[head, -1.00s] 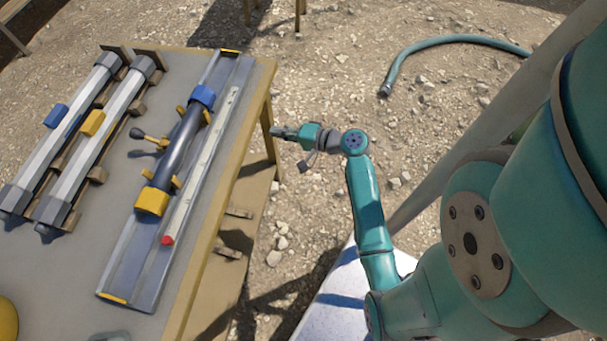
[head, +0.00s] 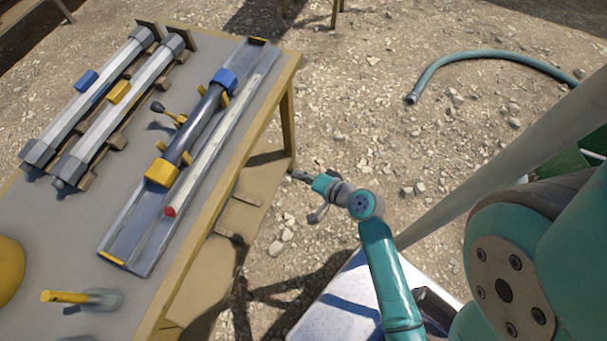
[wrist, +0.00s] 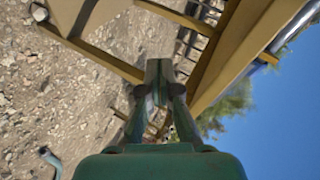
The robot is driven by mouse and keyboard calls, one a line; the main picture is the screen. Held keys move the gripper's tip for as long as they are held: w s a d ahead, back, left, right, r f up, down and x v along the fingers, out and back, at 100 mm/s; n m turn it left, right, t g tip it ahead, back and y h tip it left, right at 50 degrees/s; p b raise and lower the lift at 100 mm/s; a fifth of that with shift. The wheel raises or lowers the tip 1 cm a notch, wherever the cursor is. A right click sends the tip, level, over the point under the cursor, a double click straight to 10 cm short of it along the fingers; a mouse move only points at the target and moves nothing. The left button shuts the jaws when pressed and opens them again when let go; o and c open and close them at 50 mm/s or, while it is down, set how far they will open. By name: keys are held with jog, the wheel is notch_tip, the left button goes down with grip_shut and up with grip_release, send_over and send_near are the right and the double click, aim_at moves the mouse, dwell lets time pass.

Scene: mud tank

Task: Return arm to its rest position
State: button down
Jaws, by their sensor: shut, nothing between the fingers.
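My arm (head: 385,265) is teal and folded, with its forearm rising from the lower right of the head view. My gripper (head: 302,176) points left, just off the right edge of the workbench (head: 188,283), apart from it and over the gravel. In the wrist view my gripper (wrist: 158,82) shows with its fingers together and nothing between them. The bench's yellow frame (wrist: 228,55) lies just beyond the fingers in that view.
On the bench lie a grey tray (head: 125,240) with a dark tube, and two grey tubes (head: 100,95) on wooden rests. A yellow-handled tool (head: 68,297) lies near the front. A teal hose (head: 480,58) lies on the gravel. A slanted pole (head: 470,205) stands right of my forearm.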

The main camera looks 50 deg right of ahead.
jog(key=shift+s+a+f, duration=0.1)
jog(key=shift+s+a, duration=0.05)
jog(key=shift+s, duration=0.05)
jog(key=s+a+r+n+g+h, duration=0.15)
jog(key=s+a+n, duration=0.45)
jog(key=s, duration=0.7)
jog(key=s+a+r+n+t, duration=0.3)
jog(key=s+a+r+n, duration=0.2)
jog(key=r, duration=1)
jog(key=s+n+y, duration=0.1)
jog(key=s+n, duration=0.2)
jog(key=s, duration=0.2)
jog(key=shift+s, duration=0.15)
